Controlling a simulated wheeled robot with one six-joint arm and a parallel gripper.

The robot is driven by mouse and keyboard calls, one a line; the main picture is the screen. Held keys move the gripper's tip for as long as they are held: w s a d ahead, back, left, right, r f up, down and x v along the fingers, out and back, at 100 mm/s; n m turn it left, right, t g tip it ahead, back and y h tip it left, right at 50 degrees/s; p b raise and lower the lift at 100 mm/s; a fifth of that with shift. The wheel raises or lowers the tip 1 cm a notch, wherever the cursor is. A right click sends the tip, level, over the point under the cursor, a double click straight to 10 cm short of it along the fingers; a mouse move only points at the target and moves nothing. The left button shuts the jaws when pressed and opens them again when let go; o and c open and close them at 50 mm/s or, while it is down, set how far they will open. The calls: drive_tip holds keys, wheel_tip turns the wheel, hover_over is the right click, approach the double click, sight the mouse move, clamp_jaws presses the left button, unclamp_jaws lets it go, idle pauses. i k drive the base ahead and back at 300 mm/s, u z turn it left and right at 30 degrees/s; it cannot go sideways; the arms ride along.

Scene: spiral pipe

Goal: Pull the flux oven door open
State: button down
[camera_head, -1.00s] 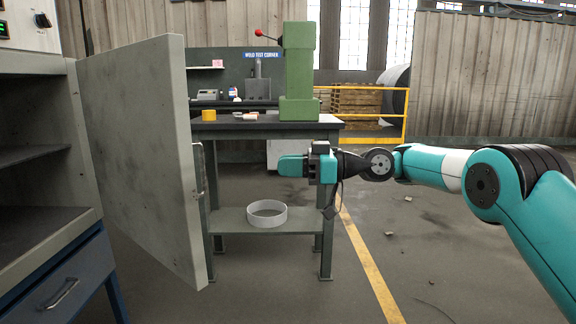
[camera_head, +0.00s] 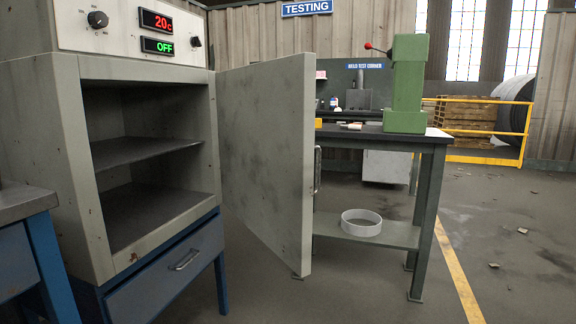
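The flux oven (camera_head: 75,150) stands at the left on a blue stand. Its front is uncovered and shows empty shelves inside. Its grey door (camera_head: 265,150) is swung wide open, hinged on the oven's right side and standing out toward me. The door handle (camera_head: 317,170) shows at the door's free edge, on the outer face. My gripper and arm are out of view, so nothing shows touching the door.
A green workbench (camera_head: 430,150) with a green press (camera_head: 407,85) stands right behind the door. A white ring (camera_head: 361,222) lies on its lower shelf. A blue drawer (camera_head: 165,275) is below the oven. The floor at the right is clear except for small debris.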

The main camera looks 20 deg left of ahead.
sight(265, 110)
drive_tip(key=u, duration=0.05)
drive_tip(key=k, duration=0.25)
drive_tip(key=z, duration=0.65)
drive_tip(key=i, duration=0.7)
drive_tip(key=u, duration=2.5)
